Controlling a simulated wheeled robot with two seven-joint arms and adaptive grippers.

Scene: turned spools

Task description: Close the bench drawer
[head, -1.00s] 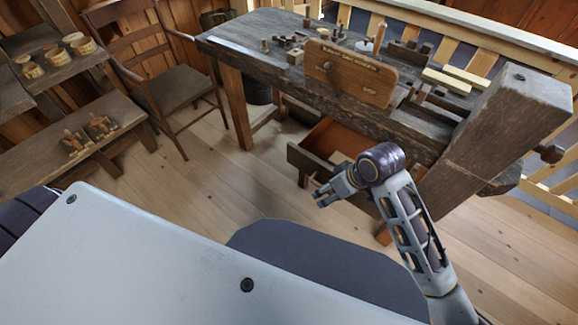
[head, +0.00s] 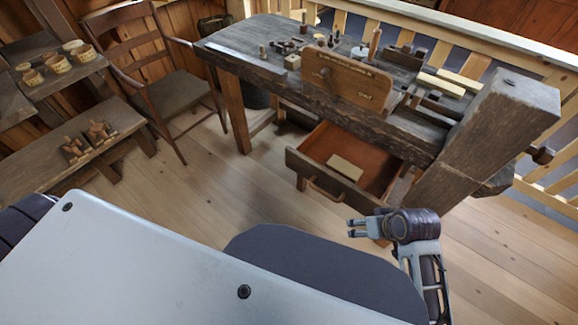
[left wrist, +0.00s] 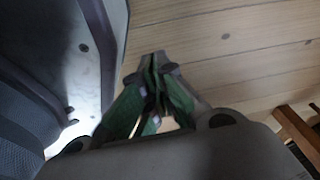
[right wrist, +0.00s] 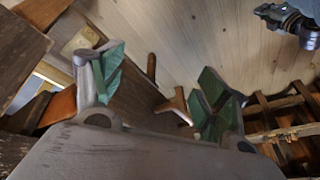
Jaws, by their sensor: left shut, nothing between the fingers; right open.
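The bench drawer (head: 318,178) stands pulled out below the bench top, its front facing me. My right gripper (head: 351,228) is open and empty, to the right of and below the handle in the head view, apart from the drawer. In the right wrist view the drawer front (right wrist: 135,98) and handle (right wrist: 179,104) show between the open fingers. My left gripper (left wrist: 155,66) is shut and empty over the floor in the left wrist view; the head view does not show it.
The bench top (head: 240,50) carries a wooden sign board (head: 345,82), pegs and small blocks. A thick bench leg (head: 490,130) stands right of the drawer. A chair (head: 175,92) and low shelves are at left. The floor (head: 215,180) before the drawer is clear.

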